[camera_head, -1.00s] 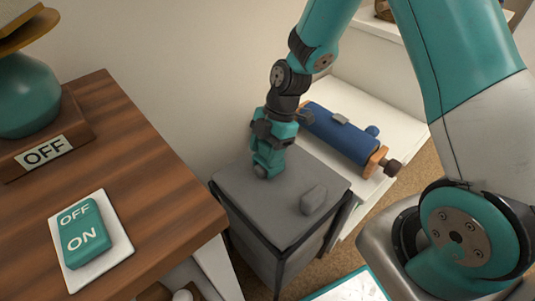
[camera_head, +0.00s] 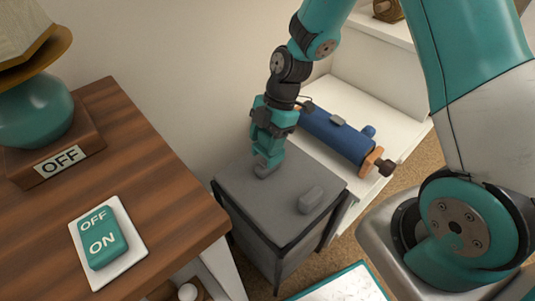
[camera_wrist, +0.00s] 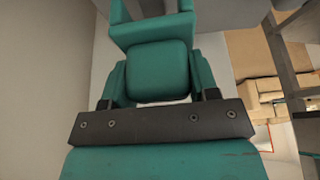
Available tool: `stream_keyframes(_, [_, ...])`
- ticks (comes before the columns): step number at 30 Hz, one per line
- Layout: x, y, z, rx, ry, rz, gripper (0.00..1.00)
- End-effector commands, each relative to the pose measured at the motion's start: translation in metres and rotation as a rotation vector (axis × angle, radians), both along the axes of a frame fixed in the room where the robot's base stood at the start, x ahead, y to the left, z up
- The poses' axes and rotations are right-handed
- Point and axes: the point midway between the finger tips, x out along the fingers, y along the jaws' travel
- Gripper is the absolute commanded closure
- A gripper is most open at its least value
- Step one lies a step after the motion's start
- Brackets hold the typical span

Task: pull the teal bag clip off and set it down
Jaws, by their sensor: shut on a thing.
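My gripper (camera_head: 266,158) is at the back of the grey box top, pointing down, with its lower end at or just above the surface. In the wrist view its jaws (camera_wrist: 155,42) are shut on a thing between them. I take this for the teal bag clip, but it is the same colour as my gripper and I cannot trace its outline. No other teal clip shows.
The grey box (camera_head: 295,225) has a small grey block (camera_head: 312,198) on its top. A blue roll (camera_head: 335,135) lies on a white surface behind it. A wooden table (camera_head: 140,190) stands left, with a lamp (camera_head: 35,110) and an OFF/ON switch (camera_head: 100,240).

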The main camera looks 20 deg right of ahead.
Motion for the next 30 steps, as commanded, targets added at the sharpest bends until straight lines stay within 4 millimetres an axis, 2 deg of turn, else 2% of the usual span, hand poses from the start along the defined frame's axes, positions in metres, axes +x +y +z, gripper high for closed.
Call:
stream_keyframes(24, [0.000,0.000,0.036,0.000,0.000,0.000,1.00])
stream_keyframes(30, [0.000,0.000,0.039,0.000,0.001,0.000,1.00])
